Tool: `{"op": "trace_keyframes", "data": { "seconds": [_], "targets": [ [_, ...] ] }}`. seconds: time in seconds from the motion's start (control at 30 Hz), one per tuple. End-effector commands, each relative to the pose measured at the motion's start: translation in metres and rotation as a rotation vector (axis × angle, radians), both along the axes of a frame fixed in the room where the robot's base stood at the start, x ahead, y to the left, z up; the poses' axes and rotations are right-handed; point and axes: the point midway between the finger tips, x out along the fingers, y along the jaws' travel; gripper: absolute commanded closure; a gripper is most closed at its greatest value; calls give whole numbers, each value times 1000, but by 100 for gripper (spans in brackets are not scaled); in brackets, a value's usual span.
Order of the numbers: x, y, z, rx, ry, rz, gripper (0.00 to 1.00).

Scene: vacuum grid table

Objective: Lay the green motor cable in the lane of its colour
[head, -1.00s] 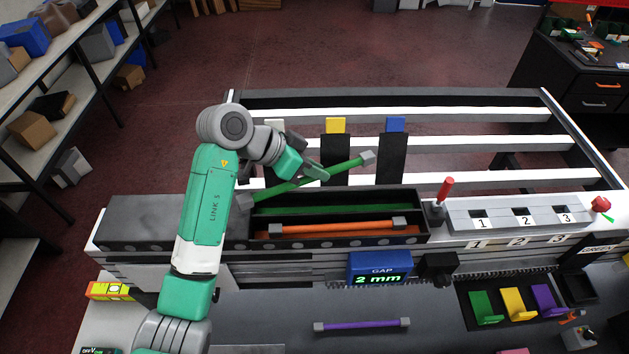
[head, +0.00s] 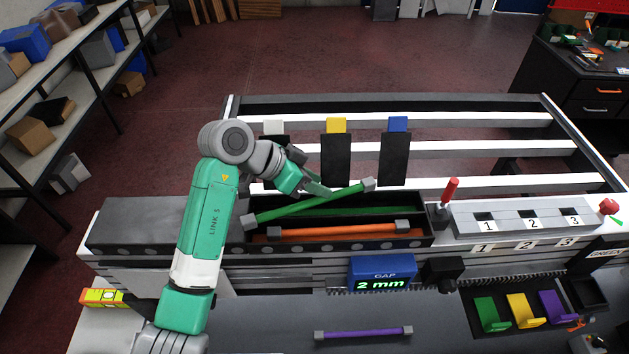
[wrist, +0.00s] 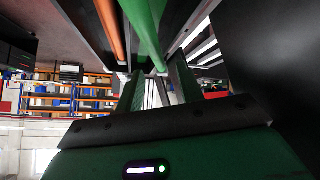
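The green motor cable (head: 310,204), a rod with grey end blocks, is held by my gripper (head: 322,191), which is shut on it near the middle. It slants above the black lane tray (head: 433,238), right end higher in the picture. In the wrist view the green cable (wrist: 147,32) runs up from between the fingers (wrist: 155,90). The green lane (head: 405,211) is the rear lane, partly hidden behind the cable. An orange cable (head: 340,230) lies in the front lane. I cannot tell how far the green cable is above the tray.
A purple cable (head: 365,333) lies on the bench in front. A blue gap display (head: 382,272) reading 2 mm is on the tray's front. A red-handled lever (head: 450,190) and a numbered block (head: 520,222) stand to the right. White rails (head: 460,147) lie behind.

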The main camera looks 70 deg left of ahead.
Motion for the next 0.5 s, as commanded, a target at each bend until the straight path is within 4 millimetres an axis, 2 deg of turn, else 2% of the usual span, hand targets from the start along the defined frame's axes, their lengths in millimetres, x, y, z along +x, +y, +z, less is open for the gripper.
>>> {"op": "trace_keyframes", "data": {
  "seconds": [0.13, 0.5],
  "targets": [
    [-8, 2, 13, 3, -2, 0, 63],
    [-71, 13, 74, 3, -2, 0, 63]
  ]
}}
